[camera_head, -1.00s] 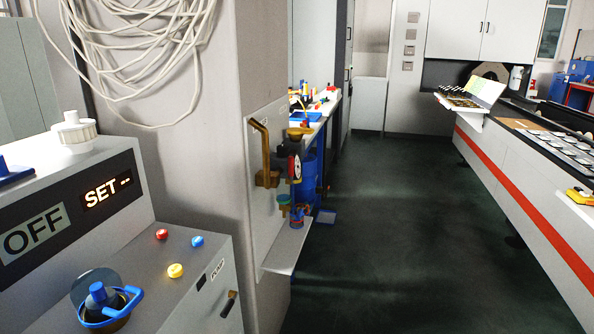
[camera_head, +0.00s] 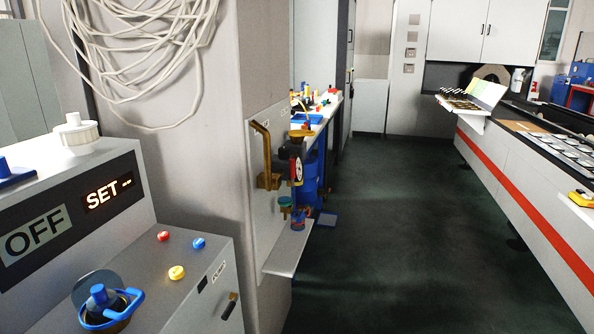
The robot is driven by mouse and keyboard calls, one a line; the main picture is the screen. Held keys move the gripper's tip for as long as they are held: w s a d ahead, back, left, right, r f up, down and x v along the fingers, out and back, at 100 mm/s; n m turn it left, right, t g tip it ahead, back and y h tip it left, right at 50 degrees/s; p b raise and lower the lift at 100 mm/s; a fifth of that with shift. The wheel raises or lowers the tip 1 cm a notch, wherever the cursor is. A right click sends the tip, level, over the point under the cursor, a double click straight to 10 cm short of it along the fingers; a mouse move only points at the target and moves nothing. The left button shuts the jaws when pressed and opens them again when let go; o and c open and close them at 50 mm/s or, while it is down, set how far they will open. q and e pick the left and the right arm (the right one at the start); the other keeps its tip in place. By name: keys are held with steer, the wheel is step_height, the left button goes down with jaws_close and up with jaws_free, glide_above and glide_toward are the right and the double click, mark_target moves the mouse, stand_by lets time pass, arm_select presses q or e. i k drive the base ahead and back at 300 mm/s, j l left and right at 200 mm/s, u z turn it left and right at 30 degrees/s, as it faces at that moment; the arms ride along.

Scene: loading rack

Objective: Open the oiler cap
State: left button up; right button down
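No part is clearly marked as the oiler cap, so I cannot tell which it is. A white ribbed cap (camera_head: 76,131) with a small knob sits on top of the grey console at the left. A round fitting with a blue knob and blue ring handle (camera_head: 100,301) sits on the lower console face, with a grey disc behind it. On the column's side panel, a brass-coloured cup (camera_head: 302,133) stands above dark fittings and a gauge (camera_head: 298,169). Neither of my grippers is in view.
The console (camera_head: 135,235) has an OFF/SET display and red, blue and yellow buttons. White cable (camera_head: 150,50) hangs on the column. A small white shelf (camera_head: 288,248) juts out below the panel. The dark floor (camera_head: 400,230) is clear up to the long counter at right (camera_head: 530,190).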

mark_target(296, 132)
steer(key=i+l+u, duration=0.1)
steer(key=i+l, duration=0.15)
steer(key=i, duration=0.2)
steer(key=i+l+u, duration=0.15)
steer(key=i+l, duration=0.15)
steer(key=i, duration=0.1)
